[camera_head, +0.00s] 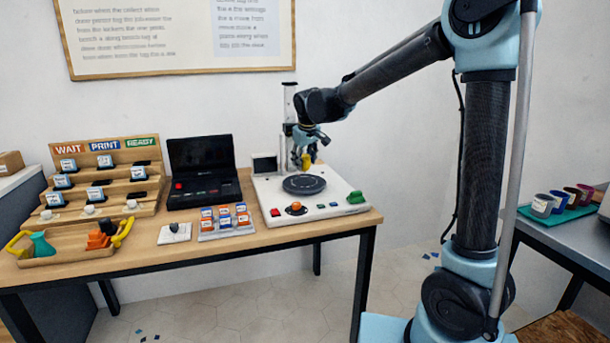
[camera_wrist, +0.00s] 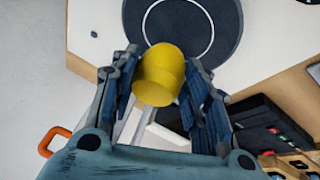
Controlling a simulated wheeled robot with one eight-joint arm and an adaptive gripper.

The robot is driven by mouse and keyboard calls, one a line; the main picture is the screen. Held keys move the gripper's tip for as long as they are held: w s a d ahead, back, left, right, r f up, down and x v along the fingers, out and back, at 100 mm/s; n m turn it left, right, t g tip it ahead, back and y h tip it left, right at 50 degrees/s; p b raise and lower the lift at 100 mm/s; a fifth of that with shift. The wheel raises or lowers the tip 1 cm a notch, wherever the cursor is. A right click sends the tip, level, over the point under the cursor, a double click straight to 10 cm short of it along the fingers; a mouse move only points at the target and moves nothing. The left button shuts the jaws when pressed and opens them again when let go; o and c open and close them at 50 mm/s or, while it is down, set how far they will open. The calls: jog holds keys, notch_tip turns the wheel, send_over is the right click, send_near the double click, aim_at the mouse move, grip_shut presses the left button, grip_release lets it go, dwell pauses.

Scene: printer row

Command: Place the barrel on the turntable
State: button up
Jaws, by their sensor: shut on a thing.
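The barrel (camera_wrist: 160,75) is yellow. My gripper (camera_wrist: 165,82) is shut on it, with a finger on each side in the wrist view. In the head view the barrel (camera_head: 306,161) shows small below my gripper (camera_head: 308,148), above the rear part of the white machine. The turntable (camera_head: 304,184) is a dark round disc on top of that machine, and it is empty. In the wrist view the turntable (camera_wrist: 190,18), with a pale ring on it, lies beyond the barrel. The barrel appears held above the surface; the exact gap cannot be told.
The white machine (camera_head: 270,200) has a post behind the disc, a small screen (camera_head: 265,165), and red, orange and green controls at its front. A black laptop-like case (camera_head: 203,172), a card tray (camera_head: 224,222) and a wooden rack (camera_head: 100,180) stand to the left.

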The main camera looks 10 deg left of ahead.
aim_at(304, 170)
jog(key=shift+f, duration=2.4)
jog(key=shift+f, duration=0.1)
jog(key=o, duration=0.9)
jog(key=v, duration=1.2)
jog(key=s+d+f+m, duration=0.1)
jog(key=s+d+m, duration=0.1)
jog(key=d, duration=1.4)
jog(key=s+d+f+m+g+h, duration=0.1)
jog(key=s+d+f+m, duration=0.15)
jog(key=d, duration=0.45)
jog(key=s+d+f+m+h, duration=0.1)
jog(key=s+d, duration=0.3)
jog(key=d, duration=0.2)
jog(key=s+d+f+m+g, duration=0.1)
jog(key=s+d+f+m, duration=0.3)
jog(key=s+d+f, duration=1)
jog(key=s, duration=0.3)
jog(key=shift+s+d+f+m, duration=0.25)
jog(key=shift+s+m, duration=0.1)
